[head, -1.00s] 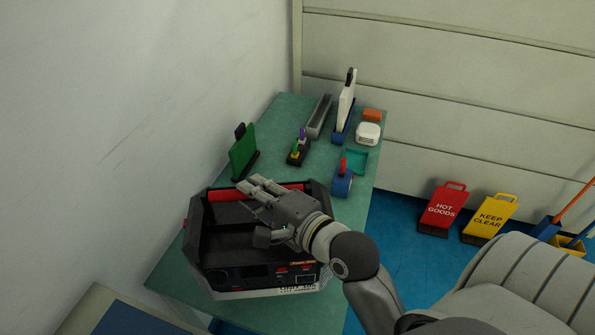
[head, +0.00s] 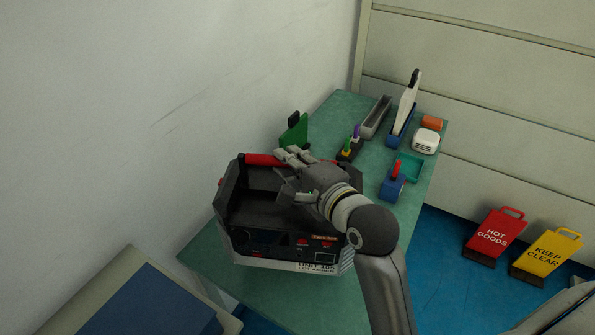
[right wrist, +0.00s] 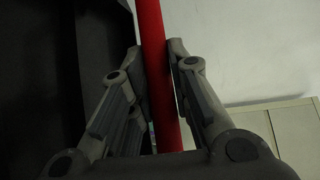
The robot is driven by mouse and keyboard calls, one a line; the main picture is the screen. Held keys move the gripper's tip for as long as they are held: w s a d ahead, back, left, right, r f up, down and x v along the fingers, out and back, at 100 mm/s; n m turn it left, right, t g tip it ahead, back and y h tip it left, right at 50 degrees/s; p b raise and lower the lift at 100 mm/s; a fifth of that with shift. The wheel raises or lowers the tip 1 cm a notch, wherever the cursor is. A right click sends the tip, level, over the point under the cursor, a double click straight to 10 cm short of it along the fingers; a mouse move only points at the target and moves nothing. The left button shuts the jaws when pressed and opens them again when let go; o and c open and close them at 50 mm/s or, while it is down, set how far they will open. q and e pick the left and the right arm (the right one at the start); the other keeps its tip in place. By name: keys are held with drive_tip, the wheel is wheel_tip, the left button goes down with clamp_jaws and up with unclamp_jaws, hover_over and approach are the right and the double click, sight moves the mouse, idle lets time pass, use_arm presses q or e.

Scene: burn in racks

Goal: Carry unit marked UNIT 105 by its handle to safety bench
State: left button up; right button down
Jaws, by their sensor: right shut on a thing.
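The unit marked UNIT 105 (head: 258,246) is a black open-topped box with a light lower front bearing its label. It is over the near part of the green-topped bench (head: 215,248); I cannot tell whether it touches the top. Its red handle (head: 262,160) runs along the far side. My right gripper (head: 292,156) is shut on this handle, reaching across the box from the right. In the right wrist view, the red handle (right wrist: 152,60) stands between the fingers of the right gripper (right wrist: 156,53). My left gripper is not in view.
A green board (head: 297,132), a blue-based red-handled tool (head: 392,186), a teal tray (head: 411,170) and a white box (head: 426,141) stand on the bench. Red (head: 494,233) and yellow (head: 547,254) signs stand on the floor at right. A blue-topped surface (head: 150,305) is at lower left.

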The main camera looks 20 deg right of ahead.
sight(276, 174)
drive_tip(key=x, duration=0.3)
drive_tip(key=shift+w+d+r, duration=0.15)
drive_tip(key=shift+w+r, duration=0.05)
drive_tip(key=shift+w, duration=0.1)
drive_tip(key=w+f, duration=0.1)
drive_tip(key=f, duration=0.1)
drive_tip(key=w+f+p, duration=0.1)
drive_tip(key=w+f, duration=0.1)
drive_tip(key=shift+w+f, duration=0.15)
drive_tip(key=shift+w, duration=0.15)
drive_tip(key=shift+w+f, duration=0.6)
drive_tip(key=shift+f, duration=0.15)
drive_tip(key=shift+f+p, duration=0.55)
drive_tip(key=shift+f, duration=0.95)
drive_tip(key=shift+a, duration=0.2)
drive_tip(key=c, duration=1.7)
unclamp_jaws()
drive_tip(key=shift+f, duration=0.7)
drive_tip(key=shift+c, duration=0.2)
drive_tip(key=o, duration=0.4)
drive_tip(key=shift+s+r, duration=0.15)
drive_tip(key=shift+s, duration=0.15)
